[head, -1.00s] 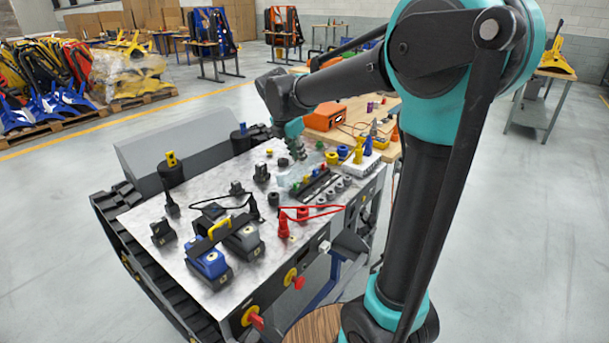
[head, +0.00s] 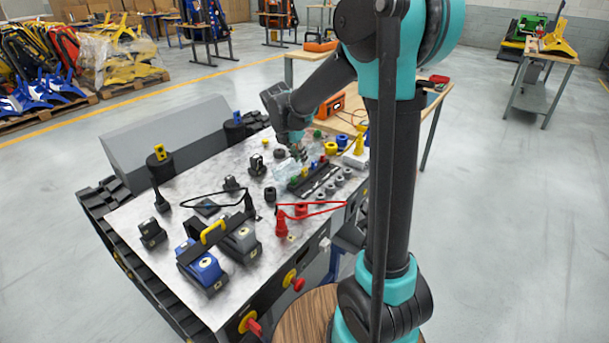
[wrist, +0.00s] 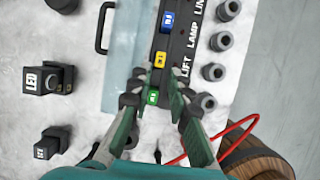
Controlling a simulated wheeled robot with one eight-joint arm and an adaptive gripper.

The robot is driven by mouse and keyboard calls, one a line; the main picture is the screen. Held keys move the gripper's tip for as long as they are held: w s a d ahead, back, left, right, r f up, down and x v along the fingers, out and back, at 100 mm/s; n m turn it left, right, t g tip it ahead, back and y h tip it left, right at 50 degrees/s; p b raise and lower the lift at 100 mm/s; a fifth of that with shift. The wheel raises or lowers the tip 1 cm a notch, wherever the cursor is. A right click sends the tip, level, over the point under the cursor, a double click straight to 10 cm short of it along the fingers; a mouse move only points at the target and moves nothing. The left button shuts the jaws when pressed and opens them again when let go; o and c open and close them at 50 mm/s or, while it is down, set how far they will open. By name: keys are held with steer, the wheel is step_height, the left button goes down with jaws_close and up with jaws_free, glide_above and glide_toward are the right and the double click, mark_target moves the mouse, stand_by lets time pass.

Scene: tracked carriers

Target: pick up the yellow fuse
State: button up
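The yellow fuse (wrist: 160,60) sits upright in a black fuse strip (wrist: 178,55). In the wrist view a blue fuse (wrist: 167,21) is above it and a green fuse (wrist: 152,97) below it. My gripper (wrist: 155,82) is open, with one finger on each side of the strip. The fingertips appear between the green and yellow fuses in the picture, and nothing is between them but the strip and fuses. The height gap is unclear. In the head view my gripper (head: 299,154) is over the left end of the strip, where the fuses look tiny.
A clear cover (wrist: 124,50) lies beside the strip on the left. Several grey round caps (wrist: 214,72) line its right side, by printed labels. A black LED box (wrist: 42,80) stands farther left.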

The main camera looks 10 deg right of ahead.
mark_target(304, 169)
steer(key=shift+x, duration=3.25)
steer(key=shift+c, duration=0.6)
jaws_close()
